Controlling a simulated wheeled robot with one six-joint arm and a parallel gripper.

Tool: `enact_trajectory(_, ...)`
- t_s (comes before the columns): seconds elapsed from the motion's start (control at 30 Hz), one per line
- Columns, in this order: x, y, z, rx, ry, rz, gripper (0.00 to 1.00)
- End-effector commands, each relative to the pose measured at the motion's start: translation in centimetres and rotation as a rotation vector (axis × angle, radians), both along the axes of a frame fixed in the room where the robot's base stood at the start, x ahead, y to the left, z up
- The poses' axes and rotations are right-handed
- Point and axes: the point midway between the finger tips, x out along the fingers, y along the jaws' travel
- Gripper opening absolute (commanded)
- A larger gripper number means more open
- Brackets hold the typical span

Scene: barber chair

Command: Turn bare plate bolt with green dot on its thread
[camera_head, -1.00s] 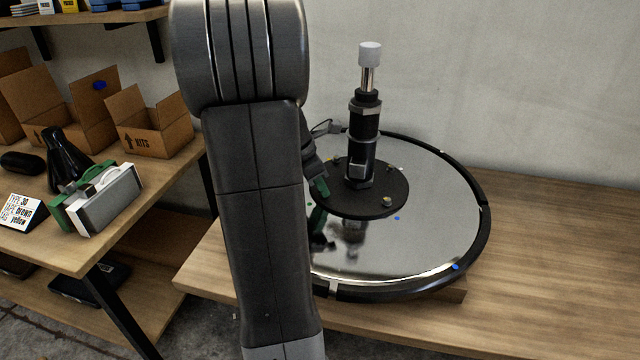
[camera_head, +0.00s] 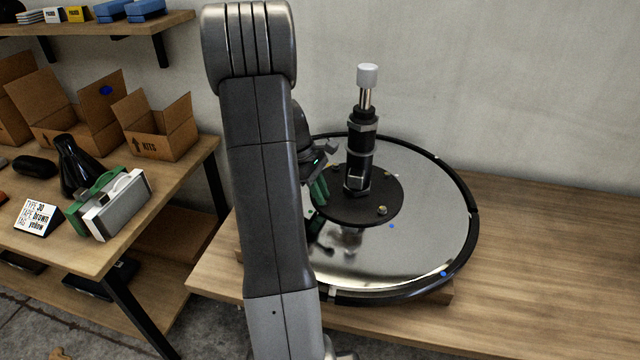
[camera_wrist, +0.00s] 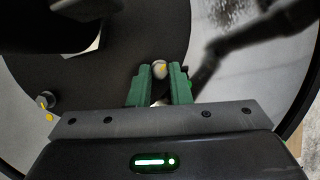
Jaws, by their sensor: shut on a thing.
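In the wrist view my gripper (camera_wrist: 161,84) has its two green fingers closed around a small pale bolt head (camera_wrist: 160,69) at the edge of the dark round plate (camera_wrist: 100,85). A yellowish patch shows on this bolt. A small green dot (camera_wrist: 189,84) lies just outside the right finger. Another bolt (camera_wrist: 45,101) with a yellow mark beside it is at the left. In the head view my gripper (camera_head: 319,192) is at the left edge of the dark plate (camera_head: 365,213), partly behind my arm. The bolt's thread is hidden.
A black column (camera_head: 361,150) with a pale cap stands on the plate, close to my gripper. The plate sits on a mirror-like disc (camera_head: 430,220) with a black rim. The wooden bench is clear at right.

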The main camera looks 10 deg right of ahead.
Motion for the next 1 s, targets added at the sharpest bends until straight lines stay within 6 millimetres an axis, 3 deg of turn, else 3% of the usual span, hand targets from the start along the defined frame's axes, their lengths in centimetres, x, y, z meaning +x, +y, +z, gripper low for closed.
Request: enact_trajectory(1.0,0.49,-0.83,0.16,0.0,-0.001,-0.929,0.0)
